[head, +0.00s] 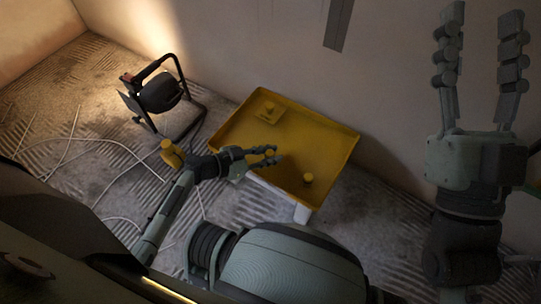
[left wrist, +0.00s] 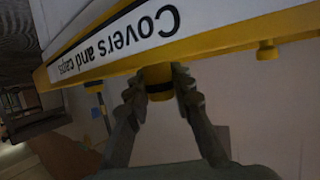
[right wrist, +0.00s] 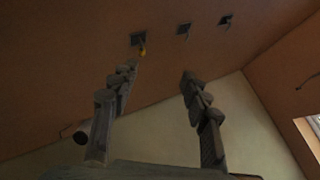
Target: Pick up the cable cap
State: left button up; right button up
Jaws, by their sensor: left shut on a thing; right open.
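My left gripper (head: 272,155) is over the yellow tray (head: 335,140) in the head view. In the left wrist view its fingers (left wrist: 158,78) are shut on a yellow cable cap (left wrist: 158,88) with a dark band, by the tray's edge. Whether this cap touches the tray is unclear; in the head view the fingers mostly hide it. A second yellow cap (head: 308,178) stands in the tray's near right part; a cap also shows in the left wrist view (left wrist: 267,52). My right gripper (head: 482,18) is open and empty, raised at the right.
A yellow block (head: 264,110) with a round top sits in the tray's far left corner. The tray's white side (left wrist: 105,35) reads "Covers and caps". A black work lamp (head: 160,95) stands left, with pale cables (head: 95,140) on the floor. Wall boxes (right wrist: 184,29) show in the right wrist view.

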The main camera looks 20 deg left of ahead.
aim_at(267, 154)
pick_arm(q)
jog(key=r, duration=0.3)
jog(key=shift+s+a+p, duration=0.3)
jog(key=shift+s+a, duration=0.05)
jog(key=shift+s, duration=0.05)
jog(key=r+v, duration=0.1)
jog(key=v, duration=1.1)
jog(key=shift+d+r+p, duration=0.2)
jog(key=shift+r+p, duration=0.15)
jog(key=shift+r, duration=0.1)
pick_arm(e)
jog(key=f+g, duration=0.1)
jog(key=w+a+f+g, duration=0.1)
jog(key=f, duration=0.1)
jog(key=shift+a+g+h, duration=0.1)
jog(key=shift+g+h, duration=0.2)
jog(key=shift+g, duration=0.1)
pick_arm(q)
jog(key=shift+w, duration=0.15)
pick_arm(e)
jog(key=shift+w, duration=0.1)
